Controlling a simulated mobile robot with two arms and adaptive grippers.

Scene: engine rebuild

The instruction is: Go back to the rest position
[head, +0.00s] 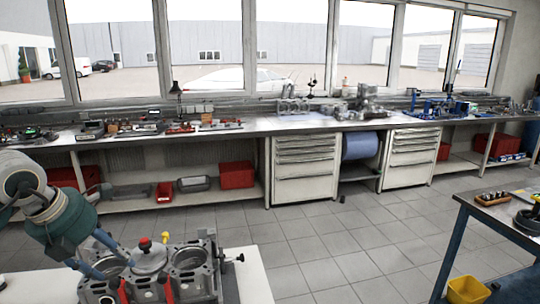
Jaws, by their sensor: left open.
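My left arm comes in from the left, and its gripper (112,259) is low over the left side of an engine block (204,277). Its two blue-grey fingers are spread apart, with nothing seen between them. Whether they touch the block is unclear. The grey metal block stands on a light table (253,278) at the bottom. A round grey disc with a red knob (145,243) sits on top of the block, just right of the fingers. Red upright parts (168,289) show at its front. My right gripper is not in view.
A long workbench (250,125) with tools and engine parts runs under the windows, with drawer cabinets (305,170) below. A blue-legged table (480,207) stands at the right, near a yellow bin (467,290). The tiled floor (340,235) between is clear.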

